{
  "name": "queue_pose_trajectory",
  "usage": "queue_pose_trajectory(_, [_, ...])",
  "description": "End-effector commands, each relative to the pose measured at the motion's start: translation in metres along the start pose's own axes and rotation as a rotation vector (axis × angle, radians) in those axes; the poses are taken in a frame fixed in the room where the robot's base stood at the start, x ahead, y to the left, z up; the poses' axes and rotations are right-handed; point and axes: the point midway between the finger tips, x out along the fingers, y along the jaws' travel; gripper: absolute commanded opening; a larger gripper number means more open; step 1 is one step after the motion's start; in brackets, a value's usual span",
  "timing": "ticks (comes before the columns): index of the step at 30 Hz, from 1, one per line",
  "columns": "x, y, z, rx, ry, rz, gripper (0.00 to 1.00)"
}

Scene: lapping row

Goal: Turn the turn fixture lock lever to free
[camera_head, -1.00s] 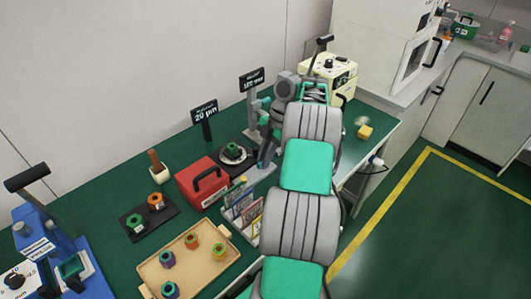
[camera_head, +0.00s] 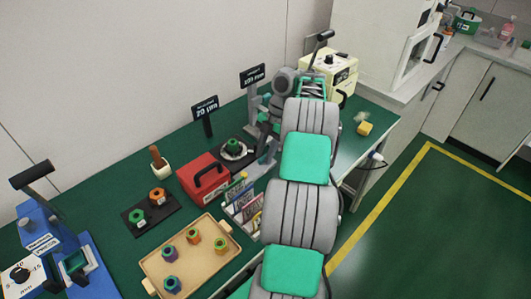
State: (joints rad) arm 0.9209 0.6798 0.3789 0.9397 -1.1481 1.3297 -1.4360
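I cannot make out the turn fixture's lock lever for certain. A grey upright part (camera_head: 254,108) stands at the far lapping place, partly hidden behind my arm. My arm reaches up the middle of the head view and bends down at its far end. My gripper (camera_head: 266,132) seems to be at that end, low beside the grey part and the dark round plate (camera_head: 236,150) with a green nut-shaped piece (camera_head: 233,145). Its fingers are small and merge with the grey parts, so their opening and any contact do not show.
A red toolbox (camera_head: 205,179), a card rack (camera_head: 244,207) and a wooden tray (camera_head: 190,257) of nut-shaped pieces stand left of my arm. A blue machine (camera_head: 48,240) is at the left, a cream machine (camera_head: 340,73) at the back. A yellow block (camera_head: 364,129) lies at right.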

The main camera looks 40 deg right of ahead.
Motion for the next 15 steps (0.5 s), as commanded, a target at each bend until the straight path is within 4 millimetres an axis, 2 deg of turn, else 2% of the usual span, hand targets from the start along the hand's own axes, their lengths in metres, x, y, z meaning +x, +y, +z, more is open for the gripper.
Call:
queue_pose_trajectory(10, [-0.002,0.0,0.0,0.002,0.001,0.0,0.36])
queue_pose_trajectory(15, [-0.029,0.0,-0.003,0.002,0.0,0.001,0.36])
